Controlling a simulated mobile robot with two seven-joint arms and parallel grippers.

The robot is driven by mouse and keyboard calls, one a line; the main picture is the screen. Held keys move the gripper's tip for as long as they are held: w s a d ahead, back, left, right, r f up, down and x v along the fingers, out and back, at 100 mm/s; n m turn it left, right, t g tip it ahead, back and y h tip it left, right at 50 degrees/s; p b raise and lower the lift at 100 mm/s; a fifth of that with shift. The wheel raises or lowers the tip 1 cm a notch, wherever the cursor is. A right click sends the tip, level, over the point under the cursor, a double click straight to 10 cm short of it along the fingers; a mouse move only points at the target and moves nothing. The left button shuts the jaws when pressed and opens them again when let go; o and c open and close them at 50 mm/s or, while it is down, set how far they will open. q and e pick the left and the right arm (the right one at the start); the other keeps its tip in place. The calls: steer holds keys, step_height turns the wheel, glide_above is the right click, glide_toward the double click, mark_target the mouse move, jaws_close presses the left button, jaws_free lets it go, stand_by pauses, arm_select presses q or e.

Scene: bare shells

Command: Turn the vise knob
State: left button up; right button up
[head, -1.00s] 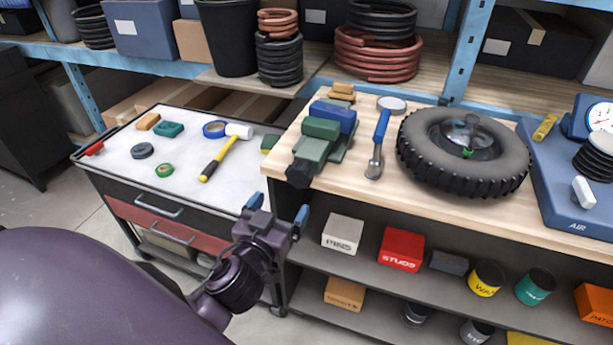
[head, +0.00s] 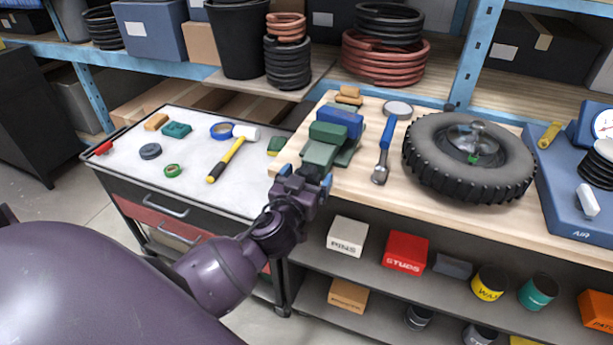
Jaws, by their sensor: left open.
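The green vise (head: 320,152), with a blue block (head: 340,122) on it, sits at the left front edge of the wooden workbench (head: 425,210). Its dark knob faces the front edge and is hidden behind my left gripper (head: 305,174). My left gripper is open, with its blue fingertips spread to either side of where the knob is. I cannot tell whether the fingers touch the knob. My right gripper is not in view.
A wrench with a blue handle (head: 387,133) and a tire (head: 470,155) lie right of the vise. A tool cart (head: 195,185) with a yellow-handled hammer (head: 226,158) stands at left. Bins and cans fill the shelf below, including a red box (head: 405,250).

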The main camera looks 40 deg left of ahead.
arm_select(q)
steer(key=shift+c, duration=0.6)
steer(key=c, duration=0.8)
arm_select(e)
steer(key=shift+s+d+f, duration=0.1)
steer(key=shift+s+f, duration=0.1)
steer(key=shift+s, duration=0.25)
